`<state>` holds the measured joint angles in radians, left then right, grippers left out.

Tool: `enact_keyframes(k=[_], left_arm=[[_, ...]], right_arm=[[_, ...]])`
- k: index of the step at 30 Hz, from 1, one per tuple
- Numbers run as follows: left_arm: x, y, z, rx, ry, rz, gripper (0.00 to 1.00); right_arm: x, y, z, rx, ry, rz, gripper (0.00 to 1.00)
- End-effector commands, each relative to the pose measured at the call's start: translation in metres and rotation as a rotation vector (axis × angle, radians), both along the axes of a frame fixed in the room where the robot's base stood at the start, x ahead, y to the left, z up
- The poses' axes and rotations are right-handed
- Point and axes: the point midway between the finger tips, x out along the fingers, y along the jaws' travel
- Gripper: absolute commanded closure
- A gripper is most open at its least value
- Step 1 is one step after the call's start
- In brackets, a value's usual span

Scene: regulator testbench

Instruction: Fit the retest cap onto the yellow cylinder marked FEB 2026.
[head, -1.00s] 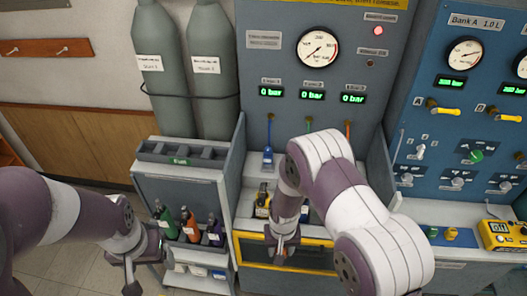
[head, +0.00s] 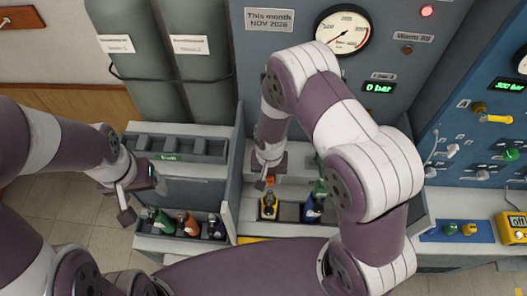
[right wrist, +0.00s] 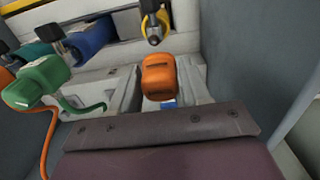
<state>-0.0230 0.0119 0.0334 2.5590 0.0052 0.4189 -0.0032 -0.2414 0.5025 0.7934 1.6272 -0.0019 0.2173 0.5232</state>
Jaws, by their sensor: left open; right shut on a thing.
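The yellow cylinder (head: 268,208) with a dark neck stands in the bench rack below my right gripper. It also shows at the top of the right wrist view (right wrist: 163,14). Its date marking is not legible. My right gripper (head: 266,181) is shut on an orange piece (head: 270,180), which looks like the retest cap. The same orange piece (right wrist: 160,76) fills the middle of the right wrist view, apart from the cylinder's neck in that picture. My left gripper (head: 128,203) is open and empty, near the side cart.
A blue cylinder (head: 312,209) stands right of the yellow one. A green connector (right wrist: 42,80) with a hose and an orange hose (right wrist: 46,145) hang nearby. The side cart (head: 185,185) holds green, orange and dark cylinders. Bench side walls enclose the rack.

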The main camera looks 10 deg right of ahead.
Motion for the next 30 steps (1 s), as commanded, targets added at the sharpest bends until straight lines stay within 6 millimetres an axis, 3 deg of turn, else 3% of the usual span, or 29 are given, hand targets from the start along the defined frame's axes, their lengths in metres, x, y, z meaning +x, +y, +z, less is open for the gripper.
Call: enact_keyframes(k=[8, 22, 30], left_arm=[[-0.001, 0.000, -0.009, 0.000, 0.000, 0.000, 0.23], [-0.001, 0.000, -0.040, 0.000, 0.000, 0.000, 0.23], [-0.001, 0.000, -0.036, 0.000, 0.000, 0.000, 0.23]], right_arm=[[-0.001, 0.000, -0.011, -0.001, 0.001, 0.000, 0.83], [-0.001, 0.000, -0.048, -0.001, 0.001, 0.000, 0.83], [0.000, 0.000, -0.044, 0.000, 0.000, 0.001, 0.83]])
